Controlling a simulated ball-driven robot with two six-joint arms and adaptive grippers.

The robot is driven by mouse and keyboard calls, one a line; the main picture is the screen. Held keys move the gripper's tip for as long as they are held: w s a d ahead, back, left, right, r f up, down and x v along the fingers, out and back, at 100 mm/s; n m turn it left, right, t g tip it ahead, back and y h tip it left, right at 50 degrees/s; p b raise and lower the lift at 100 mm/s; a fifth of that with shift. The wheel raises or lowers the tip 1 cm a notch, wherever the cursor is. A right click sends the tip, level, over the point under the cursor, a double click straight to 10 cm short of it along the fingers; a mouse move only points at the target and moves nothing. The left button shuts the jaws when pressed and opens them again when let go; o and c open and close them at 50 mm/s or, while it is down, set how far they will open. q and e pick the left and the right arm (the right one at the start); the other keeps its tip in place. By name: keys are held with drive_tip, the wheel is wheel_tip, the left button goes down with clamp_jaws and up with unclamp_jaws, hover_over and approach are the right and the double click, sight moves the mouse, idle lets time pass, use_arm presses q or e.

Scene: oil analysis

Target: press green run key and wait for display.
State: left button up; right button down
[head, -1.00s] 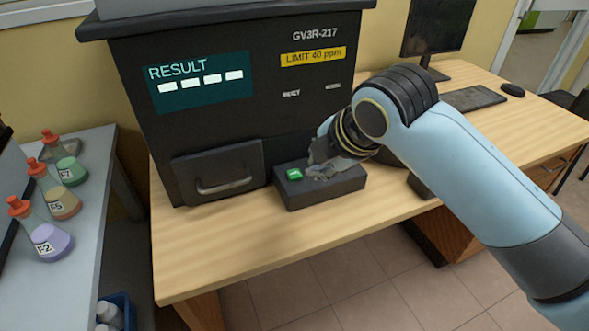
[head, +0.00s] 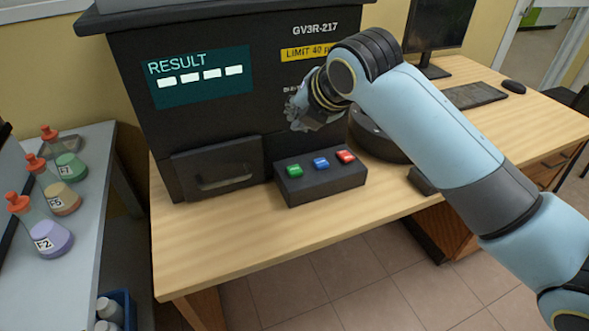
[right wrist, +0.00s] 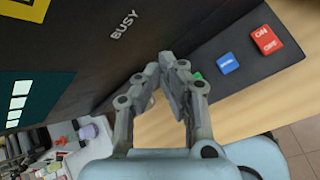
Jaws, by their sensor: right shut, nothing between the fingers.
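The green key (head: 294,171) is at the left end of a dark key box (head: 325,188) on the wooden desk. It shows partly behind my fingers in the right wrist view (right wrist: 197,76). The display (head: 197,77) on the black analyser reads RESULT over a row of white dashes, with no number. My right gripper (head: 297,116) is shut and empty. It is in front of the analyser's face, above the key box and apart from the keys. My left gripper is not in view.
A blue key (head: 321,163) and a red key (head: 346,157) are beside the green one. The analyser (head: 220,125) has a front drawer (head: 215,168). A monitor (head: 438,28) stands back right. Flasks with orange stoppers, such as the purple one (head: 52,241), stand on the left bench.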

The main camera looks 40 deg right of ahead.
drive_tip(key=b, duration=0.7)
hover_over(298, 168)
wheel_tip(298, 168, down, 6)
drive_tip(key=shift+f, duration=1.25)
drive_tip(key=shift+f, duration=0.35)
drive_tip(key=shift+f, duration=0.6)
idle(0.7)
drive_tip(key=shift+r, duration=0.1)
drive_tip(key=shift+r+p, duration=0.85)
drive_tip(key=shift+p, duration=0.4)
